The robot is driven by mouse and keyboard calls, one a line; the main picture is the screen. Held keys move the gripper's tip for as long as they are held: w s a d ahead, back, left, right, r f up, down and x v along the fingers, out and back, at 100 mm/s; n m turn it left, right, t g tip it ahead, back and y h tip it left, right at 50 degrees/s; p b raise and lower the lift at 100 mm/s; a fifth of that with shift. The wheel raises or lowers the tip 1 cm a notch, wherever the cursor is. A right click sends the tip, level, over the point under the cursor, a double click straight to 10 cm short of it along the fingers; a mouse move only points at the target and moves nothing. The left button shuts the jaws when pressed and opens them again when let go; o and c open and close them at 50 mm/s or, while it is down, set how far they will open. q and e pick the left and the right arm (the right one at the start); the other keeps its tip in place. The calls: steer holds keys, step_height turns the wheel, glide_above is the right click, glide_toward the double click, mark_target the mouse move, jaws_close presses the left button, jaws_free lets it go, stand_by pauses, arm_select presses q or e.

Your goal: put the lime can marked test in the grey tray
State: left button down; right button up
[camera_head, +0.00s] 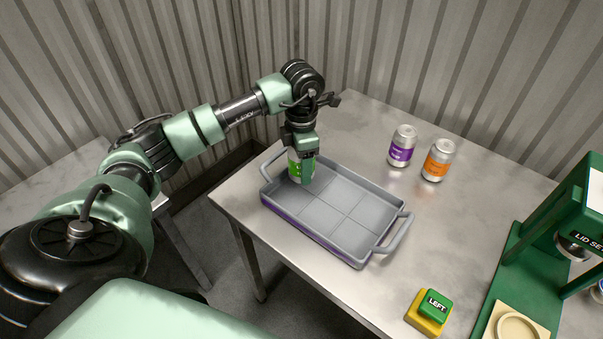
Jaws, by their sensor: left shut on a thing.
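The grey tray (335,222) with two handles and a grid of compartments lies on the metal table. My left gripper (303,180) points down over the tray's far left corner compartment and is shut on a green can (293,169), taken as the lime can. The can is upright, partly hidden by the gripper's fingers; its marking is too small to read. I cannot tell whether the can touches the tray floor. The other compartments in view are empty. My right gripper is not in view.
A purple can (402,148) and an orange can (437,162) stand on the table (376,120) behind and right of the tray. A yellow box with a green LEFT button (433,305) is at the front. The green lid seamer (530,240) stands at the right.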

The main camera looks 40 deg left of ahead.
arm_select(q)
step_height(320, 180, down, 4)
steer(key=shift+r+p, duration=0.2)
steer(key=shift+p, duration=0.1)
steer(key=shift+f, duration=0.15)
steer(key=shift+f, duration=0.1)
steer(key=c, duration=0.7)
jaws_free()
steer(key=shift+r, duration=0.6)
step_height(320, 180, up, 11)
steer(key=shift+b, duration=1.2)
